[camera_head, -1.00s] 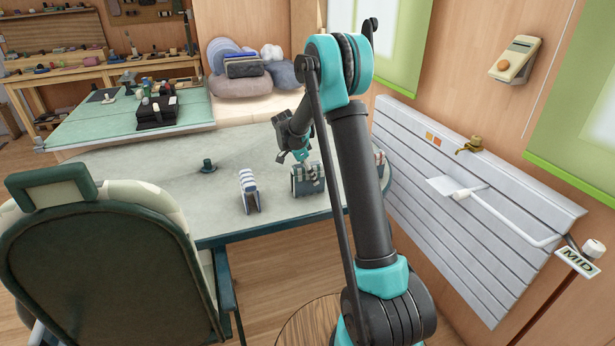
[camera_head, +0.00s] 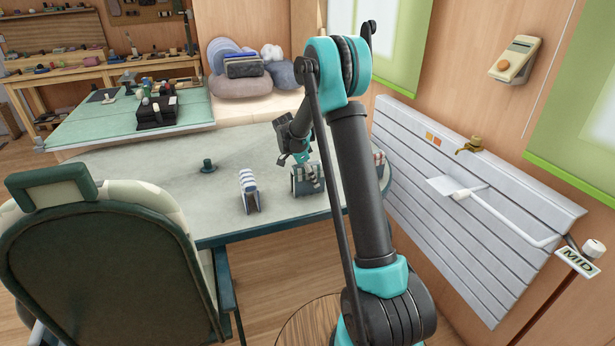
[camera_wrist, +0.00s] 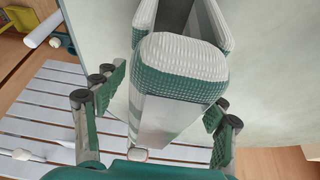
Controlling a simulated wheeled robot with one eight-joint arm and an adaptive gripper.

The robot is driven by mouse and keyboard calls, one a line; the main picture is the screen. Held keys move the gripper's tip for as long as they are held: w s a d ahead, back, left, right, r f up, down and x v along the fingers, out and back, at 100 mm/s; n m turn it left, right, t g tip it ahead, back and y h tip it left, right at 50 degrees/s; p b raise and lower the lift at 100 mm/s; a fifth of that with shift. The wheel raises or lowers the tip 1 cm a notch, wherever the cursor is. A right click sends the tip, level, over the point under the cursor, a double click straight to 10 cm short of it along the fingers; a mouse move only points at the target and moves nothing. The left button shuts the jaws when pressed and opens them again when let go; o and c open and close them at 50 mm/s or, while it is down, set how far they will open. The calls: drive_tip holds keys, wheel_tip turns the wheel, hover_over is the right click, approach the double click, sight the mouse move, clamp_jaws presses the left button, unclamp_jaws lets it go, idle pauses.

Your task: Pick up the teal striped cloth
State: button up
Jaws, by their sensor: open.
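The teal striped cloth (camera_head: 304,183) stands folded on the pale table, just below my gripper (camera_head: 303,161), near the table's front edge. In the wrist view the cloth (camera_wrist: 180,72) shows white and dark green bands with a ribbed weave. Its rounded near end lies between the two spread fingers of my gripper (camera_wrist: 160,108). The fingers are open, one on each side, with visible gaps to the cloth. The far part of the cloth is cut off by the top of the wrist view. My arm partly hides the area to its right in the head view.
A second cloth with grey-blue and white stripes (camera_head: 249,190) stands to the left on the table (camera_head: 170,180). A small dark teal object (camera_head: 208,166) is farther left. A green padded chair (camera_head: 100,260) is at the front left. A slatted white panel (camera_head: 470,210) is at right.

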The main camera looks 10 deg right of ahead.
drive_tip(key=c, duration=1.5)
drive_tip(key=shift+r, duration=0.1)
wheel_tip(320, 180, up, 20)
drive_tip(key=shift+r, duration=0.2)
